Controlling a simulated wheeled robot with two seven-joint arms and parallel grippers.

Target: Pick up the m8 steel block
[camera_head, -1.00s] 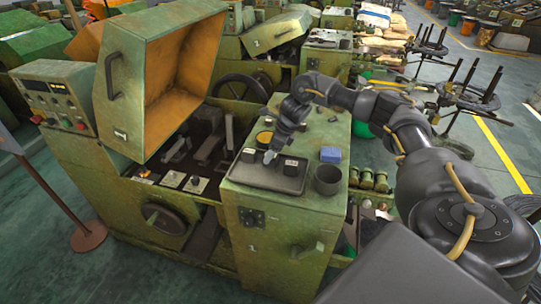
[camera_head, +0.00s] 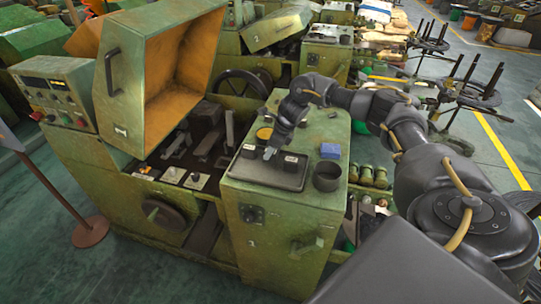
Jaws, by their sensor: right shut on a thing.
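A dark tray (camera_head: 262,176) lies on the green machine top and holds small dark blocks with pale labels. One block (camera_head: 248,151) stands at its left and another block (camera_head: 292,161) at its right. My right gripper (camera_head: 269,154) points down over the middle of the tray, between these two. It is shut on a small block there, mostly hidden by the fingers. I take this to be the m8 steel block, but its marking is too small to read. I cannot tell whether it is clear of the tray. My left gripper is not in view.
A blue box (camera_head: 330,151) and a dark round cup (camera_head: 327,177) stand right of the tray. A yellow-topped round container (camera_head: 264,134) stands behind it. The heading machine's raised orange-lined cover (camera_head: 178,75) is at the left.

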